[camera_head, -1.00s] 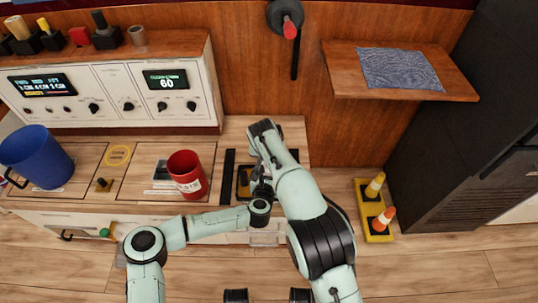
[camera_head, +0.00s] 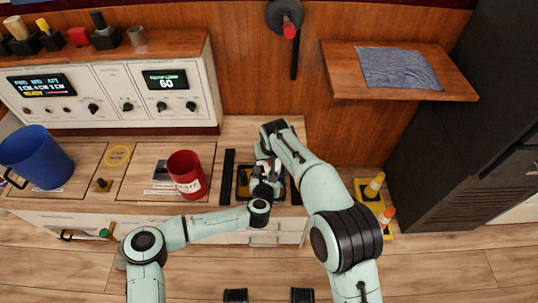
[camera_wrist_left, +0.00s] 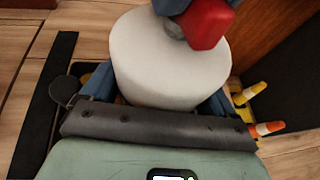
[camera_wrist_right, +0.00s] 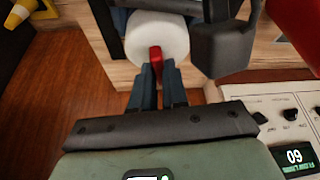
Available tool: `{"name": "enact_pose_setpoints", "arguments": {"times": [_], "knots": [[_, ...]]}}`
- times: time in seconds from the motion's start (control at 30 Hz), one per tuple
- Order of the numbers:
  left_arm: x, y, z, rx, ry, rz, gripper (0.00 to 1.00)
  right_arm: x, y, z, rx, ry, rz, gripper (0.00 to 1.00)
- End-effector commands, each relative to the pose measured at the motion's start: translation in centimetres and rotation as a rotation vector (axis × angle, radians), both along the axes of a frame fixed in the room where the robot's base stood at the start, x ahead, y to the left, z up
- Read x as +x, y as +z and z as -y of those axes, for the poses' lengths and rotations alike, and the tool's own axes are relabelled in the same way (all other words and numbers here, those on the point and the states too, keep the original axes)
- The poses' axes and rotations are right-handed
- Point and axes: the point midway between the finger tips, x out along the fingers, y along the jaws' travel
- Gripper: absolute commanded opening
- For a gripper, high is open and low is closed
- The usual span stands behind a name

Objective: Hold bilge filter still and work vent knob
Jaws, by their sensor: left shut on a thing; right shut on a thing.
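The bilge filter is a white rounded cylinder (camera_wrist_left: 160,65), and its pale top also shows in the right wrist view (camera_wrist_right: 150,38). My left gripper (camera_wrist_left: 160,98) is shut around the filter body, with a blue finger on each side. The vent knob is red (camera_wrist_left: 207,24) and sits at the filter's top; it also shows in the right wrist view (camera_wrist_right: 155,53). My right gripper (camera_wrist_right: 157,70) is shut on the knob. In the head view the arms largely hide the filter and knob, over a dark-edged recess (camera_head: 242,186) in the counter.
A red bucket (camera_head: 186,174) stands just left of the recess, and a blue bucket (camera_head: 34,160) is farther left. A control panel (camera_head: 125,92) is behind them. Cones (camera_head: 373,186) stand on the floor at right. A wall shelf (camera_head: 338,82) holds a grey-blue cloth (camera_head: 400,68).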

Motion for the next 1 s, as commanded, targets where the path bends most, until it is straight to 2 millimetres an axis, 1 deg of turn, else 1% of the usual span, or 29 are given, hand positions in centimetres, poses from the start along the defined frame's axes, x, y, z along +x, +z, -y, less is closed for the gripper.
{"name": "enact_pose_setpoints", "arguments": {"times": [0.2, 0.4, 0.87, 0.9, 0.97, 1.0], "knots": [[0.08, 0.18, -0.01, 0.000, 0.001, 0.004, 0.32, -0.04, -0.06, 0.07, 0.001, 0.116, -0.003, 0.00], [0.08, 0.18, -0.02, 0.000, 0.001, 0.004, 0.32, -0.04, -0.03, 0.06, 0.001, 0.173, -0.002, 0.00], [0.09, 0.17, -0.04, -0.001, 0.001, 0.003, 0.32, -0.03, -0.02, 0.07, 0.000, 0.188, -0.001, 0.00], [0.09, 0.17, -0.05, -0.001, 0.002, 0.003, 0.32, -0.04, -0.01, 0.07, 0.000, 0.188, -0.001, 0.20], [0.09, 0.17, -0.04, -0.001, 0.001, 0.003, 0.32, -0.02, -0.02, 0.07, 0.000, 0.188, -0.001, 0.39], [0.09, 0.17, -0.04, -0.001, 0.001, 0.003, 0.32, -0.02, -0.02, 0.07, 0.000, 0.188, -0.001, 0.39]]}}
